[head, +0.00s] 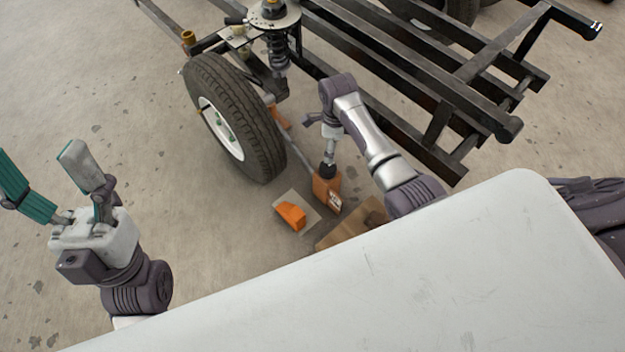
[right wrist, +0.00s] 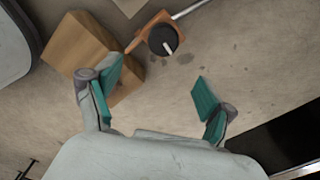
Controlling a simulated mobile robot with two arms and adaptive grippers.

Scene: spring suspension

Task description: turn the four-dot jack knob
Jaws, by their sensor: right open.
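The jack (head: 326,192) is an orange block with a pale label, on the floor beside the wheel in the head view. In the right wrist view the jack (right wrist: 137,42) carries a round black knob (right wrist: 160,36) with a pale pin or stripe. I cannot make out dots on it. My right gripper (head: 329,157) points down above the jack. In the right wrist view this gripper (right wrist: 157,72) is open and empty, with the knob beyond its fingertips, between their lines. My left gripper (head: 42,170) is open and empty at the far left, away from the jack.
The wheel (head: 235,118) and the black frame (head: 420,85) stand close behind the jack. A silver rod (head: 294,151) runs from the jack towards the wheel. An orange wedge (head: 291,214) lies on a mat, and a cardboard box (right wrist: 75,50) is beside the jack. Floor at left is clear.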

